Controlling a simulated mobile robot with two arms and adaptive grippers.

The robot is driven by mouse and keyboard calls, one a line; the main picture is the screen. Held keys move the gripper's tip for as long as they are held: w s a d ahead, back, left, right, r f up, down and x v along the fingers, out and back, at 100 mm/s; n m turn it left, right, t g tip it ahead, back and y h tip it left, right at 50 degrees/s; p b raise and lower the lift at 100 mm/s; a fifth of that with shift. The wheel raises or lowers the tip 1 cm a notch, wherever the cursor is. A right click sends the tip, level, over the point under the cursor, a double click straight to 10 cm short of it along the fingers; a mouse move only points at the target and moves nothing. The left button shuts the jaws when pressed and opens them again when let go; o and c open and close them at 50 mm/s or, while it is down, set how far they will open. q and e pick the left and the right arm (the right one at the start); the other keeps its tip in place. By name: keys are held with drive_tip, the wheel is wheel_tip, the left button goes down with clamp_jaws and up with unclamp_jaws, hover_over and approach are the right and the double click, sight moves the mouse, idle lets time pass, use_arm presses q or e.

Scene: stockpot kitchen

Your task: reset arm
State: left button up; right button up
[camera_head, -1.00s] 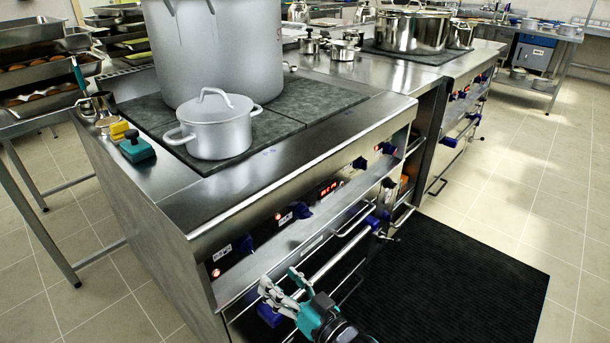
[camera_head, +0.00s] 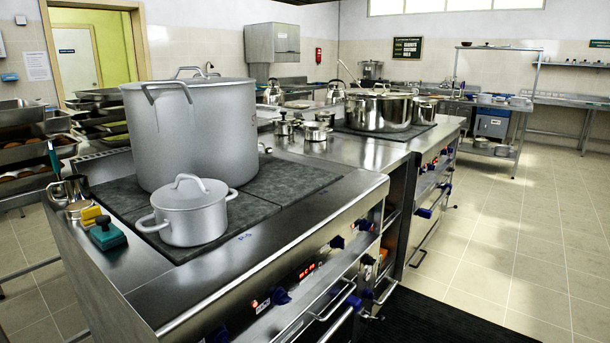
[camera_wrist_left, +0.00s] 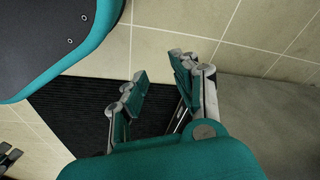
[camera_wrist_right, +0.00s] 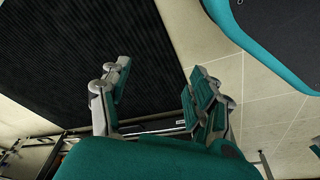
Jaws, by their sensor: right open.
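My left gripper (camera_wrist_left: 160,90) shows in the left wrist view with its fingers apart and nothing between them. It is over the tiled floor and the edge of the black mat (camera_wrist_left: 70,115). My right gripper (camera_wrist_right: 155,90) shows in the right wrist view, open and empty, above the black mat and floor tiles. Neither gripper shows in the head view. Teal parts of my own body show near the upper corners of both wrist views.
The stove counter (camera_head: 250,262) carries a large grey stockpot (camera_head: 190,135) and a small lidded pot (camera_head: 188,215). Steel pots (camera_head: 380,110) stand further back. Trays (camera_head: 25,155) are at the left. Tiled floor (camera_head: 520,230) is clear at the right.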

use_arm(q)
drive_tip(key=s+a+g+p, duration=0.1)
drive_tip(key=s+a+p, duration=0.2)
drive_tip(key=s+p, duration=1.3)
drive_tip(key=shift+s, duration=0.4)
use_arm(e)
drive_tip(key=s+d+g, duration=0.1)
drive_tip(key=s+d, duration=0.1)
drive_tip(key=s, duration=0.7)
drive_tip(key=s+d, duration=0.1)
drive_tip(key=s, duration=0.8)
drive_tip(key=shift+d+f+g, duration=0.35)
drive_tip(key=shift+d+g, duration=0.05)
